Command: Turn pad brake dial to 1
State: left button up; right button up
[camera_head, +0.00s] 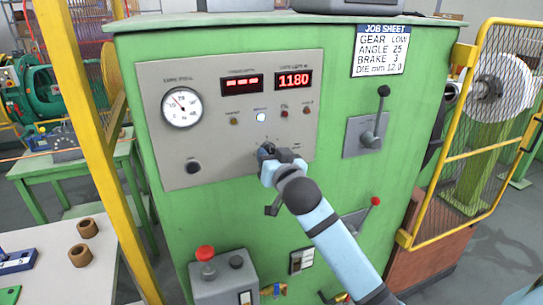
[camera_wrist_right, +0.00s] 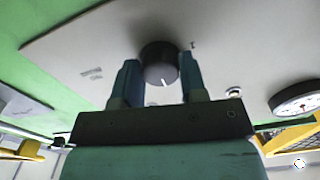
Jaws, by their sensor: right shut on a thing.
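A round black dial (camera_wrist_right: 158,58) with a white pointer line sits on the grey control panel (camera_head: 222,156). In the right wrist view the dial is between the two blue fingers of my right gripper (camera_head: 268,154), which is shut on it. The pointer line is toward the gripper's palm side in that view. My left gripper is not in view.
The panel also has a round gauge (camera_head: 181,107), a black knob (camera_head: 193,166), small lamps and a display (camera_head: 294,80) reading 1180. A lever (camera_head: 382,108) stands to the right. The job sheet (camera_head: 383,50) reads BRAKE 3. A yellow mesh guard (camera_head: 490,120) stands at the right.

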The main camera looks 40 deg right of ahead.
jog(key=shift+d+r+n+p, duration=0.1)
jog(key=shift+n+p, duration=7.15)
jog(key=shift+n, duration=2.55)
